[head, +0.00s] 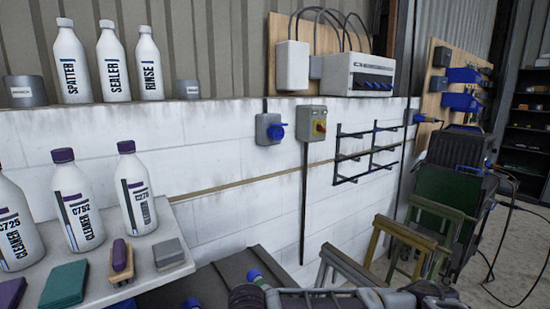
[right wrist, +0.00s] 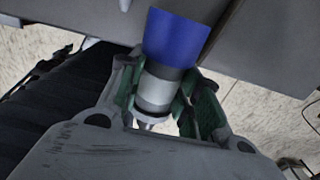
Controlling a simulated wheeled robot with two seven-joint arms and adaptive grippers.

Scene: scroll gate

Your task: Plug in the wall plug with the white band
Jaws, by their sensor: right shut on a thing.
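A blue plug (right wrist: 175,38) with a pale white-grey band (right wrist: 157,92) is in my right gripper (right wrist: 163,98) in the right wrist view. The green-lined fingers are shut on it at the band, one on each side. In the head view this blue plug end (head: 255,275) shows small at the bottom, next to my right gripper (head: 249,293), which is partly cut off. A blue wall socket (head: 270,129) in a grey housing is on the white block wall, above and apart from the plug. My left gripper is in neither view.
A switch box (head: 313,124) is right of the socket. A wall rack (head: 368,152) and wooden trestles (head: 405,240) stand further right. The wall below the socket is bare.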

